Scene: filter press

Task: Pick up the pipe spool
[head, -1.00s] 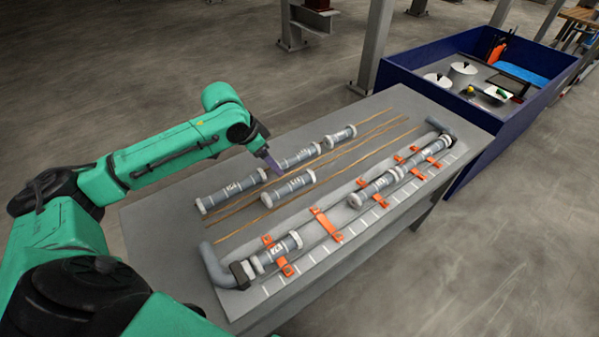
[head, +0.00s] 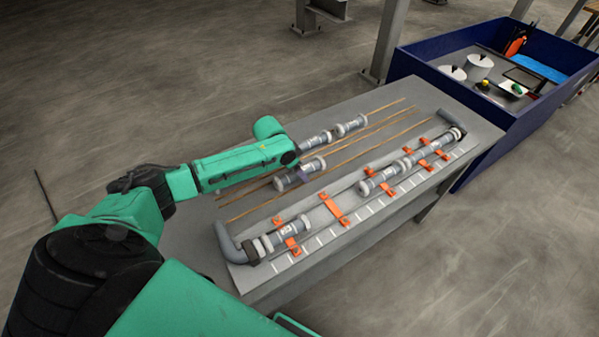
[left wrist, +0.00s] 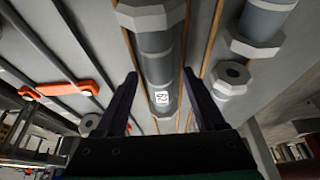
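Grey pipe spools with pale flanged ends lie on the table. One spool (head: 300,174) lies between wooden strips, partly behind my left arm. In the left wrist view a labelled spool (left wrist: 157,60) runs between the two fingers. My left gripper (left wrist: 160,75) is open, with a finger on each side of that spool and gaps showing; I cannot tell its exact height above it. In the head view the gripper is mostly hidden by its own arm. Two more spools (head: 316,139) (head: 351,125) lie behind. My right gripper is not in view.
A jig plate with orange clamps (head: 333,208) holds spools and elbow pipes (head: 229,244) along the table's near side. Thin wooden strips (head: 375,138) lie beside the loose spools. A blue bin (head: 478,125) with tools adjoins the table's far right end.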

